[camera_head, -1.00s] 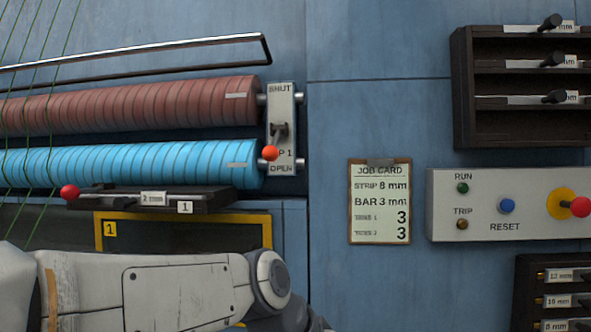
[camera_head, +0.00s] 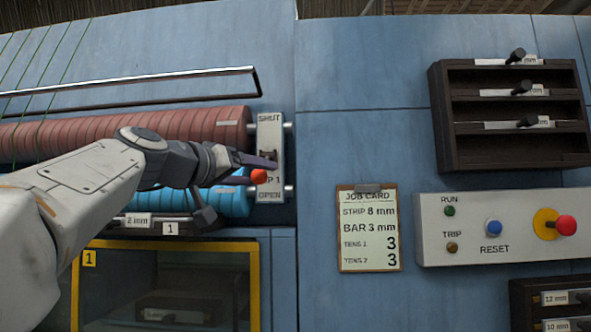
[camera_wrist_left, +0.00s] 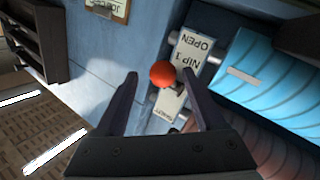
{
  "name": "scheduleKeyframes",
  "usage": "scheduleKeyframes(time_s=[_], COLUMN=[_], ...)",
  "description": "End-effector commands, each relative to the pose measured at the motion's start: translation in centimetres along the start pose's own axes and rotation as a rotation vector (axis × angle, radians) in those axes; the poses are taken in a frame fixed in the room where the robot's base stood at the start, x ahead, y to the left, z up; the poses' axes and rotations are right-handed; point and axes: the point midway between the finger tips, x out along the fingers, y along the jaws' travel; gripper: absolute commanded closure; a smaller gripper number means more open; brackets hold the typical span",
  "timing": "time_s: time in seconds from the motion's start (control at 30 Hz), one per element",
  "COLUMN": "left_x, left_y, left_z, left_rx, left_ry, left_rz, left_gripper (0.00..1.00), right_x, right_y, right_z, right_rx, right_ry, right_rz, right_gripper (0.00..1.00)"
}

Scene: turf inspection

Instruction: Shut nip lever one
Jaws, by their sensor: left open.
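Nip lever one is a short dark lever with a red ball knob (camera_head: 259,176), on a pale plate (camera_head: 270,134) marked SHUT at the top and OPEN at the bottom. The knob hangs low, toward the OPEN end. My left gripper (camera_head: 262,171) is open at the lever, its fingers around the knob's height. In the left wrist view the red knob (camera_wrist_left: 163,74) lies between the two spread fingertips, and I see no finger closed on it. The lever's stem is partly hidden. My right gripper is not in view.
The red roller (camera_head: 180,122) and blue roller (camera_head: 232,203) run left of the plate. A metal bar (camera_head: 150,77) crosses above them. A yellow-framed window (camera_head: 253,290) is below. The job card (camera_head: 369,230), control panel (camera_head: 470,210) and dark rack (camera_head: 440,110) are to the right.

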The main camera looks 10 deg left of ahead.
Motion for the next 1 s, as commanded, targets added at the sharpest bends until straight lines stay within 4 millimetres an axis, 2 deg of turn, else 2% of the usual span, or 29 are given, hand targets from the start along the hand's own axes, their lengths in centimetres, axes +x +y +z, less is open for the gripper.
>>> scheduleKeyframes(time_s=[0.03, 0.1, 0.3, 0.67, 0.7, 0.87, 1.0], left_x=[1.1, 2.3, 4.7, 5.3, 5.3, 5.2, 5.2], left_y=[0.2, 0.2, 0.2, 0.1, 0.1, 0.1, 0.3], left_z=[-0.3, -0.2, -0.1, 0.1, 0.1, 0.0, 0.1], left_rx=[-0.002, -0.002, 0.000, 0.001, 0.001, 0.001, 0.001], left_ry=[-0.004, -0.004, -0.002, -0.001, -0.001, -0.001, -0.002], left_rz=[0.003, 0.003, 0.002, 0.001, 0.000, 0.001, 0.004], left_gripper=[0.29, 0.29, 0.29, 0.29, 0.36, 0.98, 1.00], right_x=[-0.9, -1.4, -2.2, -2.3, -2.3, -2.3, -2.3], right_y=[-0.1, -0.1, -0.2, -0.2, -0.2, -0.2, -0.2], right_z=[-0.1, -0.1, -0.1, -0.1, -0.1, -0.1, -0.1], right_rx=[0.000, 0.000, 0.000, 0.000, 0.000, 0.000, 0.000], right_ry=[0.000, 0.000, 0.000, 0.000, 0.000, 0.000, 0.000], right_rz=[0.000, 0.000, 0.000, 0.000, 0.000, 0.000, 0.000], right_gripper=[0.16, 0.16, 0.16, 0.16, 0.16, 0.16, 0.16])
